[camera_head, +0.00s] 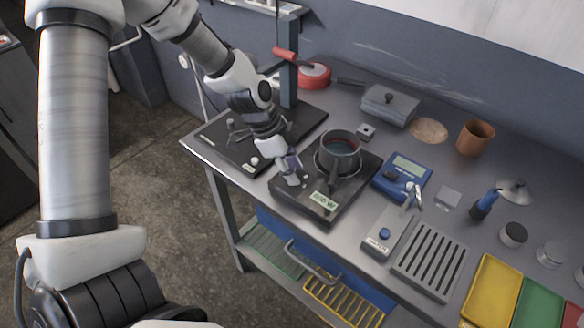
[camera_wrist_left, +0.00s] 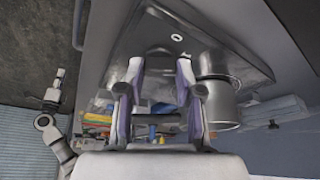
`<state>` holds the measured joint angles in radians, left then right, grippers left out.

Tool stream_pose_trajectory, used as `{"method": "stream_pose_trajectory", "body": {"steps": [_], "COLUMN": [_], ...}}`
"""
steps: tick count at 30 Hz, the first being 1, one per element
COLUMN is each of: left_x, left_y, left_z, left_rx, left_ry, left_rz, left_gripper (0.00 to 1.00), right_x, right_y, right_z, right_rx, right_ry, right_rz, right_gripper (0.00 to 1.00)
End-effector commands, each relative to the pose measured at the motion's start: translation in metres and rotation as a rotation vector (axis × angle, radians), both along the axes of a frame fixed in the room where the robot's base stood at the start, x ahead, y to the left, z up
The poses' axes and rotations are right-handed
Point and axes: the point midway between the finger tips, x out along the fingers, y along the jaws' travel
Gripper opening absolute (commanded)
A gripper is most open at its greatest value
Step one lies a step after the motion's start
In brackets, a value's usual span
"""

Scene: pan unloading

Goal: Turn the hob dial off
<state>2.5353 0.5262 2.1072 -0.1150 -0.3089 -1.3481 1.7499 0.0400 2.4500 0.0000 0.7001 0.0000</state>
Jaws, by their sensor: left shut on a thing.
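The hob is a black square plate (camera_head: 325,207) with a white label on its front; it also shows in the left wrist view (camera_wrist_left: 240,62). A dark pot (camera_head: 338,152) stands on it, and shows as a grey pot at the right in the wrist view (camera_wrist_left: 218,95). My left gripper (camera_head: 292,178) is down at the hob's left front corner, pointing at its top. In the wrist view its two fingers (camera_wrist_left: 162,68) stand either side of a dark dial (camera_wrist_left: 158,50), shut on it. The head view hides the dial behind the fingers. A white arm, apparently my right, shows small at the wrist view's left.
A second dark plate (camera_head: 222,140) lies left of the hob. A blue scale (camera_head: 402,177), a grey box with a blue button (camera_head: 385,238) and a slotted rack (camera_head: 430,258) stand to the right. A lidded grey box (camera_head: 388,106) is behind. The bench's front edge is close to the hob.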

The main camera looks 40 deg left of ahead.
Motion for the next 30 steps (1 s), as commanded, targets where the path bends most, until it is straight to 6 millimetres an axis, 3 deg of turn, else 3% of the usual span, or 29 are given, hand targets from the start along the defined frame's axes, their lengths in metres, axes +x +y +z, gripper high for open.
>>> {"method": "stream_pose_trajectory", "body": {"steps": [8, 30], "left_x": [-0.002, -0.006], "left_y": [-0.001, -0.002], "left_z": [0.000, 0.002], "left_rx": [-0.001, 0.000], "left_ry": [0.007, 0.012], "left_rz": [0.040, 0.416], "left_gripper": [0.00, 0.01], "right_x": [0.000, 0.000], "right_y": [0.000, 0.000], "right_z": [0.008, 0.075], "right_rx": [0.000, 0.000], "right_ry": [0.000, 0.000], "right_rz": [0.000, 0.000], "right_gripper": [0.40, 0.40]}}
